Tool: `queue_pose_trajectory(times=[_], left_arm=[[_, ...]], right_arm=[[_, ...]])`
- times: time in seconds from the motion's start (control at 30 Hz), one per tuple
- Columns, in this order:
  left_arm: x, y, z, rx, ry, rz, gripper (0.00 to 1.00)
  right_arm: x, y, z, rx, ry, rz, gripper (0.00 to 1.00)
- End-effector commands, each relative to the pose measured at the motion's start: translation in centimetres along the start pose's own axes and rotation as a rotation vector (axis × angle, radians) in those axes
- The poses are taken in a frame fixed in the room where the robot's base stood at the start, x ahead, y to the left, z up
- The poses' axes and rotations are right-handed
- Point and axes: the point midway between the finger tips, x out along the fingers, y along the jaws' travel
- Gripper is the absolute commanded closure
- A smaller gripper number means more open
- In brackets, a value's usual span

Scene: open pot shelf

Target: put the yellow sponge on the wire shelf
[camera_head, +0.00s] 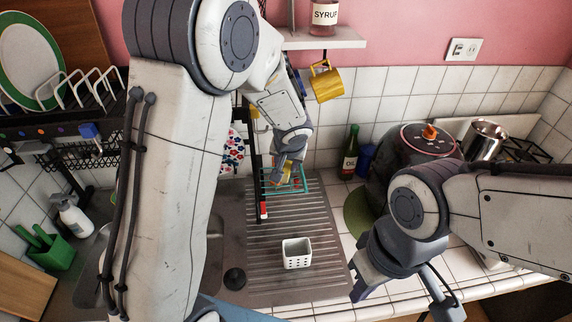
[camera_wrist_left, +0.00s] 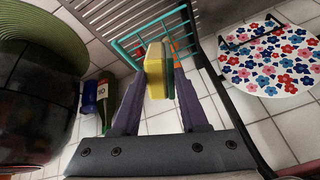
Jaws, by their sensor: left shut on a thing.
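The yellow sponge (camera_wrist_left: 155,70), with a green layer on one side, is held between the two fingers of my left gripper (camera_wrist_left: 160,88) in the left wrist view. In the head view the sponge (camera_head: 284,176) shows as a small yellow patch below my left gripper (camera_head: 287,164). The teal wire shelf (camera_head: 305,186) is right behind and around the sponge there; it also shows in the left wrist view (camera_wrist_left: 125,50). I cannot tell whether sponge and wire touch. My right gripper (camera_head: 402,296) is open and empty at the lower right.
A white perforated cup (camera_head: 297,253) stands on the ribbed drainboard (camera_head: 270,279). An oil bottle (camera_head: 350,152) and a dark round cooker (camera_head: 400,150) stand to the right. A yellow mug (camera_head: 326,82) hangs above. A flowered round board (camera_wrist_left: 272,60) is beside the wire shelf.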

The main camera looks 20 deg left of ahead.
Motion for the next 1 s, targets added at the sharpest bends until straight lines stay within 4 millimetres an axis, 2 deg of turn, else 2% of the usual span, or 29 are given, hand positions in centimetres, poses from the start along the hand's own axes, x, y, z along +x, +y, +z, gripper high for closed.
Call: queue_pose_trajectory(times=[0.47, 0.5, 0.53, 0.57, 0.87, 1.0], left_arm=[[0.8, 0.2, 0.4, -0.001, 0.001, 0.0, 1.0], [0.7, 0.2, 0.3, -0.001, 0.001, 0.0, 0.41], [0.7, 0.1, 0.3, -0.001, 0.001, 0.0, 0.3], [0.7, 0.1, 0.3, -0.001, 0.001, 0.0, 0.27], [0.6, 0.1, 0.2, 0.0, 0.001, 0.0, 0.27], [-0.3, 0.1, 0.0, -0.001, 0.004, 0.0, 0.27]], right_arm=[[0.7, 0.1, 0.0, 0.0, 0.0, 0.0, 1.0], [0.5, 0.0, 0.0, 0.001, 0.0, 0.0, 1.0], [0.5, 0.0, 0.0, 0.001, 0.0, 0.0, 1.0], [0.5, 0.0, 0.0, 0.001, 0.0, 0.0, 1.0], [0.4, 0.0, 0.0, 0.0, 0.0, 0.0, 1.0], [-0.1, 0.0, 0.0, 0.0, 0.0, 0.0, 1.0]])
